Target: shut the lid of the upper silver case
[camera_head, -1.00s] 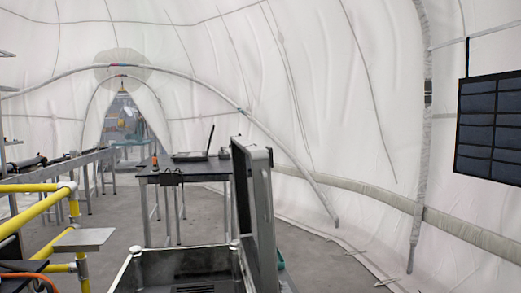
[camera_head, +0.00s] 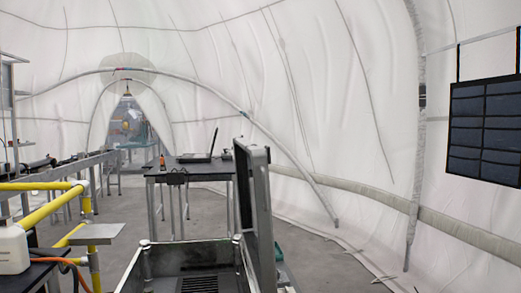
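The upper silver case (camera_head: 136,272) stands open at the bottom centre of the head view, its dark inside partly cut off by the lower frame edge. Its lid (camera_head: 258,215) stands up nearly vertical on the right side of the case, with a silver rim and a dark inner face. My gripper is not in view, and no contact with the lid shows. Whether another case lies below cannot be seen.
A dark table (camera_head: 190,175) with an open laptop (camera_head: 203,156) and an orange bottle (camera_head: 162,161) stands behind the case. Yellow railing (camera_head: 40,210) and a white jug (camera_head: 13,247) are at the left.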

